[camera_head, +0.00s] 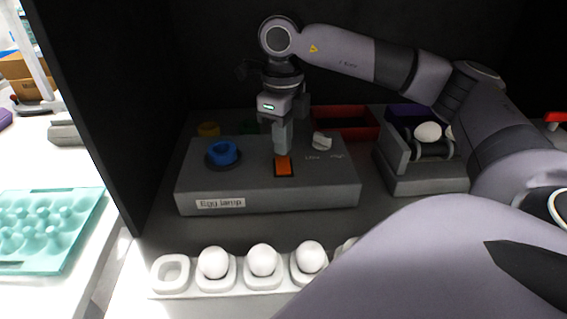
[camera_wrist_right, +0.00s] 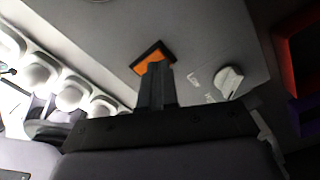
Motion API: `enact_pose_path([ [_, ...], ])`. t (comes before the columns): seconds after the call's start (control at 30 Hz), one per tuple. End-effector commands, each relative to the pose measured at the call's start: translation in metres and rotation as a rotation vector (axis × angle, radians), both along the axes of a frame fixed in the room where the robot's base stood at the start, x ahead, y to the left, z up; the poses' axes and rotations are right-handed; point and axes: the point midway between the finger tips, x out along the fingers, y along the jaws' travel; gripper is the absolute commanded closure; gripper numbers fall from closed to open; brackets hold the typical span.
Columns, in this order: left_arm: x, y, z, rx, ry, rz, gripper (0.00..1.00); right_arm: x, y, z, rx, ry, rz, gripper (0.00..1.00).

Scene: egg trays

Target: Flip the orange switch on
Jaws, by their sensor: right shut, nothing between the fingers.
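The orange switch (camera_head: 284,167) sits in a dark frame on top of the grey egg lamp box (camera_head: 330,192) in the head view. It also shows in the right wrist view (camera_wrist_right: 155,57), partly hidden behind my fingertips. My right gripper (camera_head: 283,148) is shut and empty, pointing down at the far edge of the switch. In the right wrist view its fingertips (camera_wrist_right: 156,68) overlap the switch; I cannot tell whether they touch it. My left gripper is not in view.
A blue round knob (camera_head: 222,152) and a white dial (camera_head: 322,141) flank the switch on the box. A white egg holder (camera_head: 170,275) with several eggs lies in front. A grey device holding an egg (camera_head: 428,132) stands right. Dark walls enclose the box.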

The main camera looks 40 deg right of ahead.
Motion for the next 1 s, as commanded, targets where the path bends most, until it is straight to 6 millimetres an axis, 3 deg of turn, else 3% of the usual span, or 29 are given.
enact_pose_path([
  [1.0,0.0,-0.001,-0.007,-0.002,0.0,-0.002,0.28,0.0,0.0,-0.01,0.0,0.0,0.0,1.0],
])
